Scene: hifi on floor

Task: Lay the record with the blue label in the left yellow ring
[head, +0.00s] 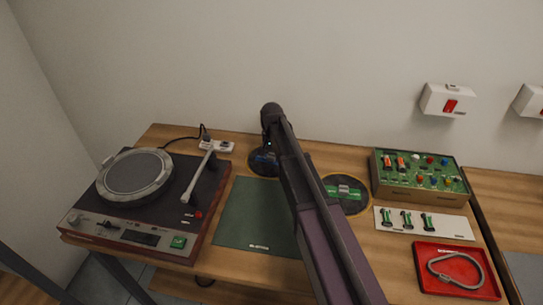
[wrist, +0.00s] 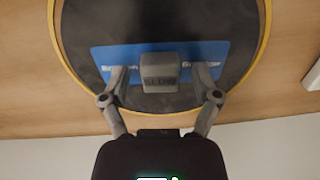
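The black record with the blue label (wrist: 213,52) lies inside a yellow ring (wrist: 261,50) in the wrist view. My gripper (wrist: 160,75) is open, with one finger on each side of the handle and a visible gap on both sides. In the head view the blue-label record (head: 262,161) is at the back of the table, left of another record with a green label (head: 346,194). My arm hides part of the blue-label record and my fingers there.
A turntable (head: 140,190) stands at the left, beside a green mat (head: 250,215). At the right are a box of coloured knobs (head: 418,181), a white panel (head: 425,223) and a red tray (head: 457,270) with a grey loop. The wall is close behind.

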